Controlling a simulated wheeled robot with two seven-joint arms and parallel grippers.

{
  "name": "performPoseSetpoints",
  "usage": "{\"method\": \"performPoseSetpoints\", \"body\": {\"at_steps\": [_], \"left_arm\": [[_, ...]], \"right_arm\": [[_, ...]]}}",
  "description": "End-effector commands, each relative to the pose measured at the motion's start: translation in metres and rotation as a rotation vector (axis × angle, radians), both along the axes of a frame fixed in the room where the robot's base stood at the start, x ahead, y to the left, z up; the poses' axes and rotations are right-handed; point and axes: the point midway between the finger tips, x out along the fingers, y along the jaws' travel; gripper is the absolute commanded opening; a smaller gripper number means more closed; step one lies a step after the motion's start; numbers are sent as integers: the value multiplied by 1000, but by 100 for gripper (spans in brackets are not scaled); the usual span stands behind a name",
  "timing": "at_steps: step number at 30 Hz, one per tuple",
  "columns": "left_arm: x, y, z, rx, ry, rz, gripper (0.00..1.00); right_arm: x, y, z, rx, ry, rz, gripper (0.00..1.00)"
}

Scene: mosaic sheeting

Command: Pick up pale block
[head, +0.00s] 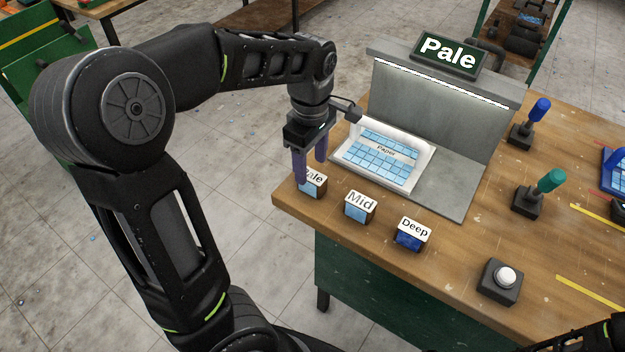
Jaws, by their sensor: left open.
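The pale block (315,189), a small block with a white top lettered "Pale" and a light blue front, sits on the wooden table near its left corner. My left gripper (310,171) points down at it with two purple fingers. The jaws are open. One finger is in front of the block's left side and hides the first letter of its label; the other is behind it. I cannot tell whether the fingers touch the block. Only a dark part of my right arm shows at the bottom right corner; its gripper is out of view.
The Mid block (359,207) and Deep block (412,234) stand to the right. Behind is a white tray (424,167) of light blue tiles, before a grey panel with a "Pale" sign (447,54). A white button (504,277) and blue and teal handled tools (541,109) (551,181) stand right.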

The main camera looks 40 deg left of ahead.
Motion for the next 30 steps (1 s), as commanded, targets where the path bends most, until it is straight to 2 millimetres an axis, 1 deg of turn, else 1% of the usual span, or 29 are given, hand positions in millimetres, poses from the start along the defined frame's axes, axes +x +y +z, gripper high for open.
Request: {"method": "performPoseSetpoints", "body": {"at_steps": [2, 11, 14, 18, 21, 24, 30], "left_arm": [[0, 0, -3, 0, 0, 0, 56], [0, 0, -5, 0, 0, -1, 56], [0, -1, -14, 0, 2, -1, 56], [0, -3, -34, 1, 5, -2, 56], [0, -3, -49, 0, 3, -1, 56], [1, -2, -55, 0, 0, 0, 56], [1, -2, -55, -1, -2, 0, 56]], "right_arm": [[0, 0, 0, 0, 0, 0, 36], [0, 0, 1, 0, 0, 0, 36], [0, 0, 4, -1, 1, -1, 36], [-1, 0, 9, -3, 3, -1, 36], [-1, -1, 8, -3, 3, -1, 36], [-1, -1, 8, -2, 4, -1, 36], [-1, -1, 8, -2, 4, -1, 36]]}}
